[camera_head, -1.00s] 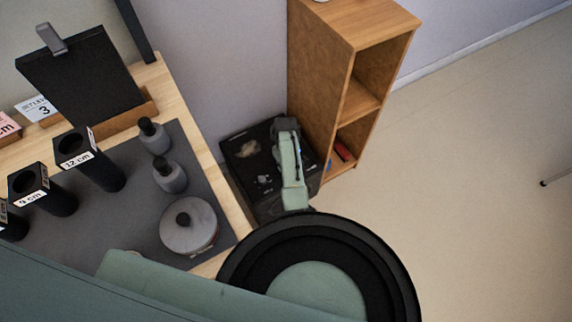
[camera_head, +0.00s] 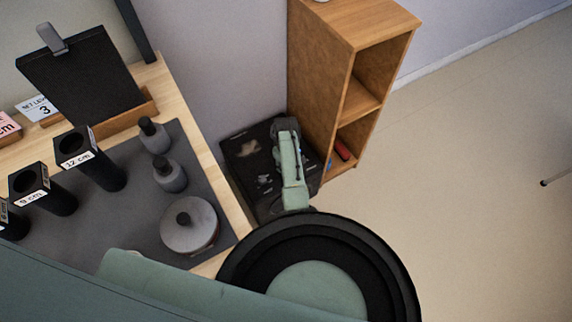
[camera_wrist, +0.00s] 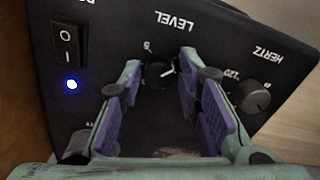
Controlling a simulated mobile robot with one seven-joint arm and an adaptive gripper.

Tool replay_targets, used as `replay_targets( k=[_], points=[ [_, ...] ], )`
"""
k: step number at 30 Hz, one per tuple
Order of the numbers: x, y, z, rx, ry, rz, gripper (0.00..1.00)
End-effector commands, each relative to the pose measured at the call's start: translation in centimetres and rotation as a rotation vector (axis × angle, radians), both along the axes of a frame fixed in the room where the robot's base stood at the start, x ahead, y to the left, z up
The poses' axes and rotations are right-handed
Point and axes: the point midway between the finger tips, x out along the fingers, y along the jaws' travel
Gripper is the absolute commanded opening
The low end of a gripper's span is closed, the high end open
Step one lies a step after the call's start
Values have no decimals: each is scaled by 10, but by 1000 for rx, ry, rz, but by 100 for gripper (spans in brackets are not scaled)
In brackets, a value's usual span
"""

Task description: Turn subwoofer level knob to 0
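The subwoofer (camera_head: 245,160) is a black box on the floor between the table and the wooden shelf. In the wrist view its black panel (camera_wrist: 110,30) fills most of the picture, upside down. The level knob (camera_wrist: 159,77) is small, round and black with a white pointer mark, below the word LEVEL. My gripper (camera_wrist: 161,65) is open, with one fingertip on each side of the level knob; I cannot tell whether they touch it. In the head view my gripper (camera_head: 286,128) is over the subwoofer and hides part of it.
The panel also has a HERTZ knob (camera_wrist: 253,97) right of the fingers, a power switch (camera_wrist: 68,46) and a lit blue light (camera_wrist: 71,85) at left. The wooden shelf (camera_head: 325,75) stands close on the right, the table edge (camera_head: 215,170) on the left.

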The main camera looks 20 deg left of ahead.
Motion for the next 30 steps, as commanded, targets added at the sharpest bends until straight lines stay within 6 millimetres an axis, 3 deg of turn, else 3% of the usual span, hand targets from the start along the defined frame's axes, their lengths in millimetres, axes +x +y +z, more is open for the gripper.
replay_targets(
  k=[4, 13, 17, 30],
  points=[
    [0, 0, 0, 0, -1, 0, 42],
    [1, 0, 1, 1, -3, -1, 42],
    [1, 0, 11, 1, -4, -1, 42],
    [1, 0, 97, 1, -4, -1, 42]
  ],
)
